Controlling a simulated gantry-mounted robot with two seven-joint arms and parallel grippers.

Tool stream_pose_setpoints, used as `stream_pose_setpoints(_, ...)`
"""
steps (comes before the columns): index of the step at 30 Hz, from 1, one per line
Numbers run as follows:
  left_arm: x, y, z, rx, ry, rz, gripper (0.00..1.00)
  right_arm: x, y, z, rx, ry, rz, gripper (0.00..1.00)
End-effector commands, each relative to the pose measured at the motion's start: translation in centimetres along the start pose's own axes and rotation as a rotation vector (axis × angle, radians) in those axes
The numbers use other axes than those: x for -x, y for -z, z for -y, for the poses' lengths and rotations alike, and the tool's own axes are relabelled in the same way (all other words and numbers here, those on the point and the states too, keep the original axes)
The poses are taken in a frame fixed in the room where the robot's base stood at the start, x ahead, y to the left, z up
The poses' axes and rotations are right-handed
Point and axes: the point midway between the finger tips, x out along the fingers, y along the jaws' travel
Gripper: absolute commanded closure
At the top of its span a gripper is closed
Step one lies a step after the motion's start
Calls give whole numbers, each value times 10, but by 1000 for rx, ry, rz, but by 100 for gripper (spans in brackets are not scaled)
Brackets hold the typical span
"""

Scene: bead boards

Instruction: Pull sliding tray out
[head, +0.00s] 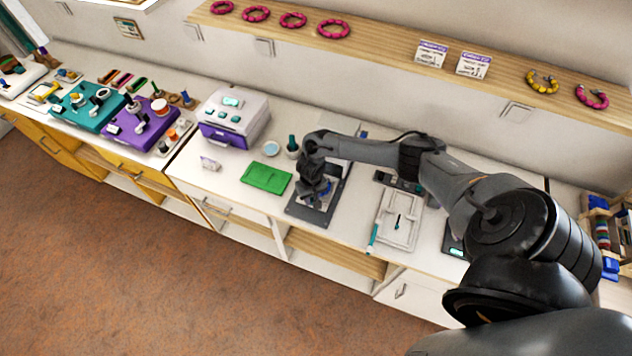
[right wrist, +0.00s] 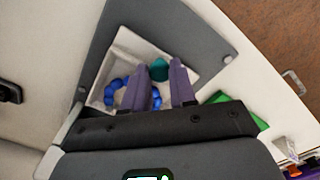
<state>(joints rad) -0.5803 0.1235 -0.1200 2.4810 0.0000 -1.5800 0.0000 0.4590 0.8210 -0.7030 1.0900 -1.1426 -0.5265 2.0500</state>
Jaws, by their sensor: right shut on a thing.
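The sliding tray (right wrist: 124,50) is a shallow white tray on a dark grey base plate (right wrist: 215,43), seen in the right wrist view. Blue beads (right wrist: 117,84) lie in it, partly hidden by my fingers. A teal knob (right wrist: 158,69) shows at the fingertips of my right gripper (right wrist: 166,75). The two purple fingers are shut on this knob. In the head view my right gripper (head: 318,197) points down over the dark plate (head: 297,210) and hides most of the tray. My left gripper is in neither view.
A green mat (head: 267,178) lies left of the plate. A white and purple machine (head: 233,115) stands further left. A white board with a teal-tipped tool (head: 398,222) lies to the right. A wooden shelf (head: 390,45) runs above the counter. The plate's front side meets the counter edge.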

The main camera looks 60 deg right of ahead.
Motion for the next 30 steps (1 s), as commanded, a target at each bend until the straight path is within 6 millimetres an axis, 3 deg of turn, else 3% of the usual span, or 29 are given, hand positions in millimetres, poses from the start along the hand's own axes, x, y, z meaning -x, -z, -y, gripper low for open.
stream_pose_setpoints(1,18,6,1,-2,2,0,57,8,-10,8,2,3,6,100)
stream_pose_setpoints(7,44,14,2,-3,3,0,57,6,-33,33,1,4,5,100)
stream_pose_setpoints(21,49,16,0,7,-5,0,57,0,-44,44,4,4,4,100)
stream_pose_setpoints(22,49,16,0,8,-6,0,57,0,-44,44,4,4,4,73)
stream_pose_setpoints(27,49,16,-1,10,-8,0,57,0,-43,43,3,3,3,49)
stream_pose_setpoints(30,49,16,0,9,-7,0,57,0,-43,42,2,2,2,49)
